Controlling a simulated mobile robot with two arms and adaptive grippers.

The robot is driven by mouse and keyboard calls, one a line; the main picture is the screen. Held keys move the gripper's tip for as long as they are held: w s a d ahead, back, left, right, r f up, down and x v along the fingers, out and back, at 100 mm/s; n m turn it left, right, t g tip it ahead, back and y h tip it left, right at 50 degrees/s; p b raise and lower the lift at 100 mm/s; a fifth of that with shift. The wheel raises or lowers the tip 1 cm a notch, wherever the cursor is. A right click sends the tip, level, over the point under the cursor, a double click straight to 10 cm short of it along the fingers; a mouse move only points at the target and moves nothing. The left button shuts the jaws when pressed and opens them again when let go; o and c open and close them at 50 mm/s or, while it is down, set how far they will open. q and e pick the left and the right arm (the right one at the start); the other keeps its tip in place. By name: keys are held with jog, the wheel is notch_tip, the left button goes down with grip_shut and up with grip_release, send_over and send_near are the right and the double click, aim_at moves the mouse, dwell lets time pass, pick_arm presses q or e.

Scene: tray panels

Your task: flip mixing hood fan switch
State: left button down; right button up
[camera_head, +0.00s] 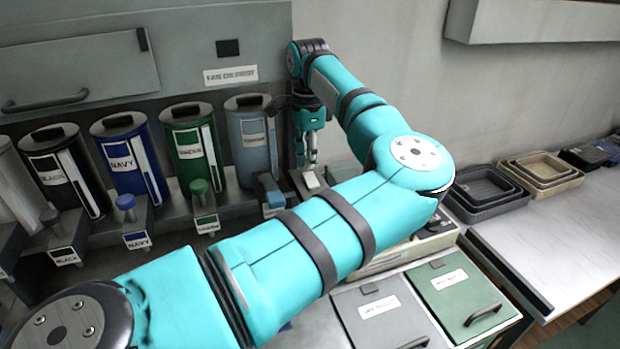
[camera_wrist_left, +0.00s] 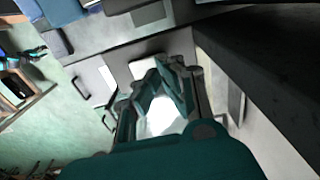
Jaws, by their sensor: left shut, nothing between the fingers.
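A small dark rectangular plate (camera_head: 228,48), which may be the switch, sits on the grey hood front above a white label (camera_head: 230,75). The label's text is too blurred to read surely, and I cannot tell the plate's position. My left gripper (camera_head: 312,162) points down to the right of the hood and the grey canister. It is shut and empty, apart from the dark plate and lower than it. Its converging fingers also show in the left wrist view (camera_wrist_left: 165,72). A small pale block (camera_head: 311,180) lies just below the fingertips; contact is unclear. My right gripper is not identifiable.
Black, navy (camera_head: 131,160), green (camera_head: 194,150) and grey canisters (camera_head: 252,140) with dispensers line the wall below the hood. Stacked trays (camera_head: 541,171) stand on the right counter. A green lidded panel (camera_head: 455,293) lies in front. My left arm hides much of the middle.

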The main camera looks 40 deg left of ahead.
aim_at(309, 174)
pick_arm(q)
jog(key=shift+f+b, duration=0.3)
jog(key=shift+f, duration=0.1)
jog(key=shift+f+b, duration=0.3)
jog(key=shift+f, duration=0.1)
jog(key=shift+f+b, duration=0.35)
dwell(0.4)
jog(key=shift+r+p, duration=1.95)
jog(key=shift+r, duration=1.6)
jog(key=shift+f, duration=0.1)
